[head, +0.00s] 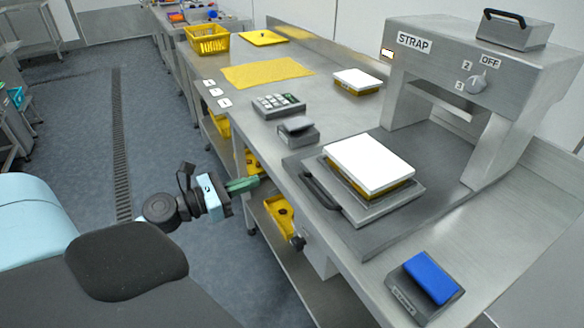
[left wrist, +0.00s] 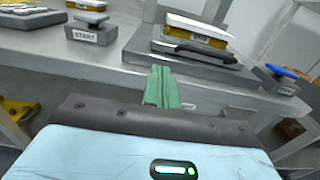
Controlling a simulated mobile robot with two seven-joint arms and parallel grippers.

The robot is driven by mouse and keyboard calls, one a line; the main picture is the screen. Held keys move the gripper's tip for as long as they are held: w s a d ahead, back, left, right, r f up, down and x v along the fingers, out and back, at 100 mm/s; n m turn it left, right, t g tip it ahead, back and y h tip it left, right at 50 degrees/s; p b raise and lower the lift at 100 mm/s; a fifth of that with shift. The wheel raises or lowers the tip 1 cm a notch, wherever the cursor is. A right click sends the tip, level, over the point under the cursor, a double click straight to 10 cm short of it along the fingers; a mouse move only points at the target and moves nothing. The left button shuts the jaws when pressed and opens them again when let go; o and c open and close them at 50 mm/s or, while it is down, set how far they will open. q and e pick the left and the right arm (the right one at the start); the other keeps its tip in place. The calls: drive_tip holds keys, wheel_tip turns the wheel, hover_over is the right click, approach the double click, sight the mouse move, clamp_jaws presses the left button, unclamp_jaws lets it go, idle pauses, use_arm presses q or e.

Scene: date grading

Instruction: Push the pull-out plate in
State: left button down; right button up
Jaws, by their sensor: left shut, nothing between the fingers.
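The pull-out plate (head: 388,206) is a grey metal plate with a dark handle (head: 321,191) on its front left side. It sits on a dark base (head: 350,237) in front of the strapping machine (head: 470,75) and bears a yellow box with a white lid (head: 368,163). The handle also shows in the left wrist view (left wrist: 207,54). My left gripper (head: 243,185) has green fingers and is shut and empty. It is beside the table's front edge, left of the plate and apart from it. Its fingers also show in the left wrist view (left wrist: 162,88). My right gripper is not in view.
A START button block (head: 298,132) and a keypad (head: 279,106) stand left of the plate. A blue-topped pedal (head: 430,279) is at the right front. Another white-lidded box (head: 357,82) and a yellow mat (head: 266,75) lie farther back. The floor at left is clear.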

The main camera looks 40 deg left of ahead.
sight(303, 165)
use_arm(q)
drive_tip(key=p+x, duration=0.1)
drive_tip(key=x, duration=1)
drive_tip(key=shift+w+d, duration=0.15)
drive_tip(key=shift+w, duration=0.15)
drive_tip(key=shift+x, duration=2.35)
drive_tip(key=shift+s, duration=0.1)
